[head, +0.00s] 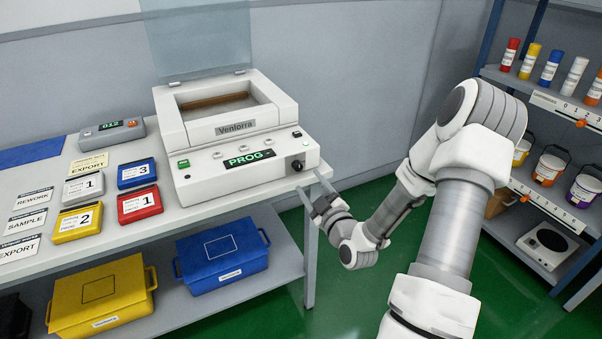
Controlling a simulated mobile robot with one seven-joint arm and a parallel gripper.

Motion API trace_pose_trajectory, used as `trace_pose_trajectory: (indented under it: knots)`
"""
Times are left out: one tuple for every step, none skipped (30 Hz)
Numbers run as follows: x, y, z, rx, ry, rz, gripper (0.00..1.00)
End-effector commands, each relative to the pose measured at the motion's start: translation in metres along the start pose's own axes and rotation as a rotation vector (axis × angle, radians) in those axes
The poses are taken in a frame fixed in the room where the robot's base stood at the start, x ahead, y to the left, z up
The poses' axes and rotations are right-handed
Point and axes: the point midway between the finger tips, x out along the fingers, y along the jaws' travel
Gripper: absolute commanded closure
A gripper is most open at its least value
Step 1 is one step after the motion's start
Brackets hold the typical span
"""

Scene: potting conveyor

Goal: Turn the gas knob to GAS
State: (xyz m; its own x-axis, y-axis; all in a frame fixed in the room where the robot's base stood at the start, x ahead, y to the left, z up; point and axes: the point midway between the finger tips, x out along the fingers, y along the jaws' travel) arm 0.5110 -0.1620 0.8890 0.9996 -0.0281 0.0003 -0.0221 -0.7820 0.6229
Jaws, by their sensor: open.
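The white Ventorra machine (245,150) stands on the bench with its clear lid raised. Its front panel has a green-lit display reading PROG (249,158), a green switch, several small round buttons and a black knob (297,166) at the right end. I take this knob for the gas knob; its pointer direction and any GAS marking are too small to read. My gripper (309,181) is open and empty, just in front of and slightly right of the knob, its fingers pointing toward the panel. It appears apart from the knob.
Colored cases (139,203), label cards (31,218) and a grey box with a display (112,132) lie left on the bench. Yellow (100,292) and blue (222,258) bins sit below. A shelf with bottles and buckets (548,168) stands right. Green floor is clear between.

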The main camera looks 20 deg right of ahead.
Motion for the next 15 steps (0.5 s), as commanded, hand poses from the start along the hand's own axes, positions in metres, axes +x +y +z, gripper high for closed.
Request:
trace_pose_trajectory:
  knots:
    - [0.012,0.000,-0.001,0.001,0.003,0.001,0.37]
    - [0.018,0.000,0.000,0.001,0.002,0.001,0.37]
    - [0.026,0.000,-0.001,0.001,0.003,0.001,0.37]
    - [0.031,0.000,-0.001,0.000,0.003,0.000,0.37]
    - [0.036,0.000,-0.001,0.001,0.002,0.000,0.37]
    - [0.042,0.000,0.000,0.001,0.002,0.001,0.37]
    - [0.046,-0.001,0.000,0.002,0.001,0.000,0.37]
    - [0.050,0.000,0.000,0.001,0.001,0.001,0.37]
    - [0.054,0.000,0.000,0.001,0.001,0.000,0.37]
    - [0.057,0.000,0.000,0.001,0.001,0.000,0.37]
    - [0.059,0.000,0.000,0.000,0.001,0.000,0.37]
    - [0.062,0.000,0.000,0.000,0.001,0.000,0.37]
    - [0.063,0.000,0.000,0.001,0.001,0.000,0.37]
    - [0.064,0.000,0.000,0.001,0.001,0.000,0.37]
    - [0.065,-0.001,0.000,0.001,0.000,0.000,0.37]
